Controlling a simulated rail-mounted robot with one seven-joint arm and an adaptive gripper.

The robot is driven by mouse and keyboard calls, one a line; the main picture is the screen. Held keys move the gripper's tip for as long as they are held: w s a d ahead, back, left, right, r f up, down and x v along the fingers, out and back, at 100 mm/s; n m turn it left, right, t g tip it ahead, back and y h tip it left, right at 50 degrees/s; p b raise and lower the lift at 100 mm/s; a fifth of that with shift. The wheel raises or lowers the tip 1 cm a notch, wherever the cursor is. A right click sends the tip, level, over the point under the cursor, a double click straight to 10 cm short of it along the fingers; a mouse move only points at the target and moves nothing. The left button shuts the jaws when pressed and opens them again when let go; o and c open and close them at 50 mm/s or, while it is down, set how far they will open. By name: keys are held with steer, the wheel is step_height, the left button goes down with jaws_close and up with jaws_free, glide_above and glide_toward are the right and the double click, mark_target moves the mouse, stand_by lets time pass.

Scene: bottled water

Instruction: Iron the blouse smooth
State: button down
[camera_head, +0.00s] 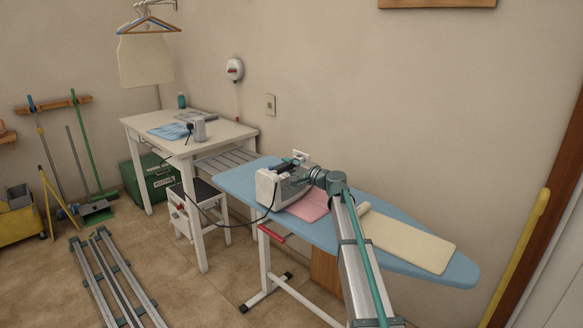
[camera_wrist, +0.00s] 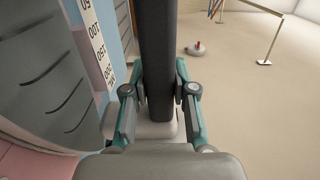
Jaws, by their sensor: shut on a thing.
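A pink cloth, likely the blouse (camera_head: 312,205), lies on the blue ironing board (camera_head: 235,178). A large white appliance, apparently the iron (camera_head: 267,188), is over its left end. My gripper (camera_head: 297,178) is at the appliance. In the wrist view my gripper (camera_wrist: 160,95) is shut on a dark upright bar, apparently the iron's handle (camera_wrist: 158,45). A grey slotted surface and pink and blue patches show at the left there. The iron and my arm hide part of the cloth. I cannot tell whether the iron touches it.
A cream flat piece (camera_head: 410,240) lies on the board's right part. A dark cord (camera_head: 222,222) runs from the iron toward the white table (camera_head: 210,134), which holds blue cloth (camera_head: 168,131). A white stool (camera_head: 205,205) stands below. Metal rails (camera_head: 115,280) lie on the floor at left.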

mark_target(296, 158)
steer(key=shift+a, duration=0.25)
steer(key=shift+w+a+r+b, duration=0.1)
steer(key=shift+w+a+b, duration=0.1)
steer(key=shift+a, duration=0.55)
steer(key=shift+w+a+b, duration=0.1)
steer(key=shift+a+b, duration=0.1)
steer(key=shift+a, duration=0.55)
steer(key=shift+w, duration=0.1)
steer(key=shift+w+d+b, duration=0.35)
steer(key=shift+w+d, duration=0.35)
steer(key=shift+d, duration=0.2)
steer(key=shift+w+d+b, duration=0.3)
steer(key=shift+w+d, duration=0.4)
steer(key=shift+d, duration=0.15)
steer(key=shift+w+d, duration=0.1)
steer(key=shift+w+d+b, duration=0.6)
steer(key=shift+w+d, duration=0.75)
steer(key=shift+d, duration=0.25)
steer(key=shift+a, duration=0.1)
